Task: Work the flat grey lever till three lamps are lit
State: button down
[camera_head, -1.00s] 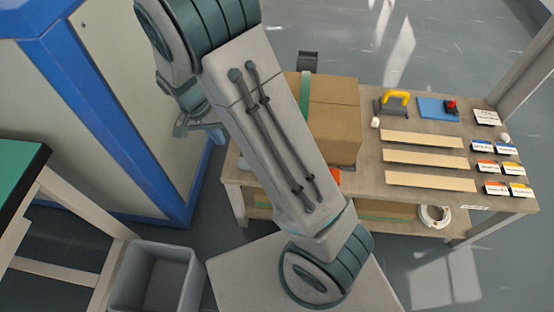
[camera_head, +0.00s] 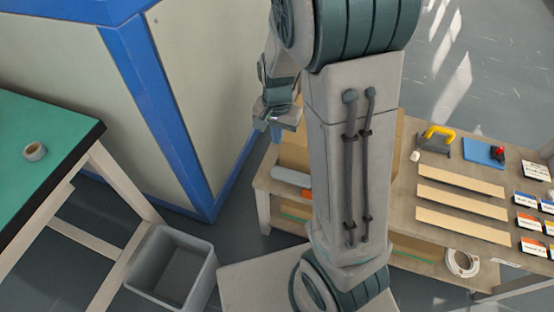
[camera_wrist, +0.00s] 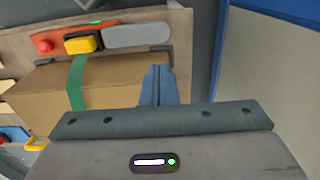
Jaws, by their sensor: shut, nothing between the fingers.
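The flat grey lever (camera_wrist: 138,35) is a long rounded plate at the top of the wrist view, right of a yellow block (camera_wrist: 84,43) on an orange-red panel (camera_wrist: 62,33). In the head view a grey bar (camera_head: 291,177), likely the same lever, lies low at the table's left end, partly behind my arm. A small bright green spot (camera_wrist: 95,22) glows above the yellow block; I cannot make out separate lamps. My gripper (camera_wrist: 158,72) is shut and empty, apart from the lever in the picture. It also shows in the head view (camera_head: 275,133), above the table's left end.
A cardboard box (camera_wrist: 112,82) with green tape lies below the panel in the wrist view. A blue-edged cabinet (camera_head: 185,95) stands left of my gripper. A grey bin (camera_head: 170,265) and green-topped table (camera_head: 60,150) are at lower left. Wooden strips (camera_head: 460,180) lie on the worktable.

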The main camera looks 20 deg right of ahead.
aim_at(277, 171)
notch_tip(277, 171, down, 14)
jog(key=b, duration=0.4)
